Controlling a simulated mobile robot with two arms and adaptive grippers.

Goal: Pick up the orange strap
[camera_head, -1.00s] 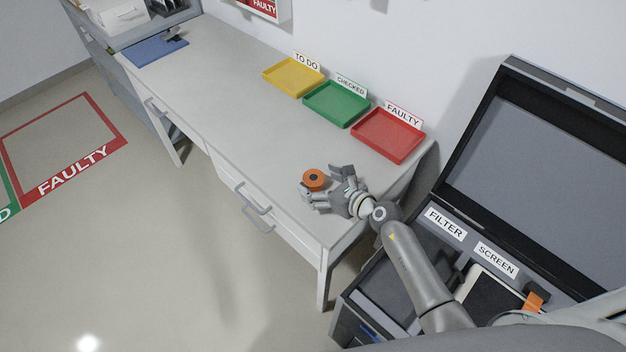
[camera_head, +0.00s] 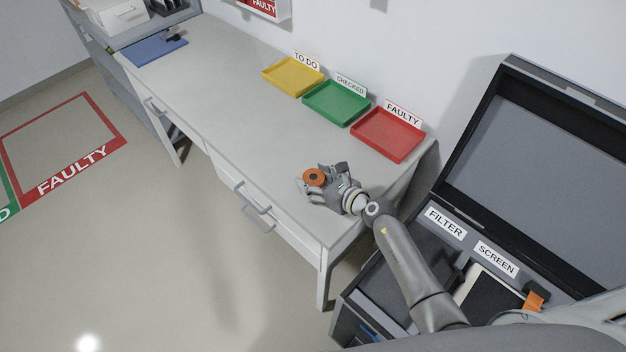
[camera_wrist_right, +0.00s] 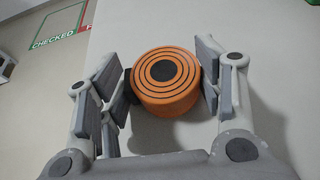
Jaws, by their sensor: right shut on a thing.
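The orange strap (camera_head: 314,176) is a round orange roll with a dark centre, on the table near its front edge. In the right wrist view the strap (camera_wrist_right: 166,82) shows dark rings on its top face and stands between the two fingers. My right gripper (camera_head: 322,180) is shut on it, with a finger on each side. In the right wrist view the gripper (camera_wrist_right: 168,88) touches or nearly touches the strap on both sides. I cannot tell any gap between strap and tabletop. My left gripper is not in view.
The white table (camera_head: 240,120) has free room left of the strap. Yellow (camera_head: 293,77), green (camera_head: 337,103) and red (camera_head: 387,135) trays stand along its back. An open case (camera_head: 540,180) with FILTER and SCREEN labels is at the right. A blue mat (camera_head: 150,50) lies at the far left end.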

